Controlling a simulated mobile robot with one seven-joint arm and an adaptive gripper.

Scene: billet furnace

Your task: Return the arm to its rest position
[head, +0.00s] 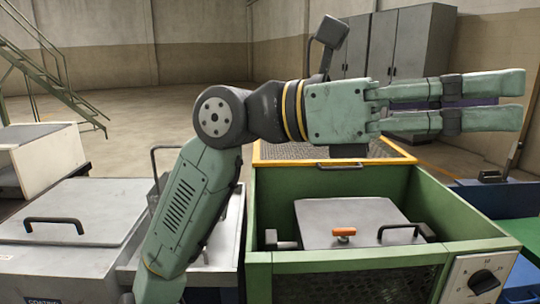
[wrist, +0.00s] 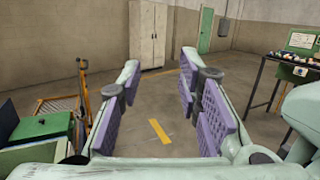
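My gripper (head: 510,101) is raised in the head view, its two green fingers pointing to the right. The fingers are apart with purple pads on their inner faces. My arm rises from the lower left and bends at the elbow, so the gripper is above and in front of the green furnace box (head: 345,263).
A grey coating unit (head: 85,200) stands left. Grey cabinets (head: 400,45) are behind. In the wrist view, a dark table (wrist: 262,98) stands right and a green box (wrist: 40,126) left.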

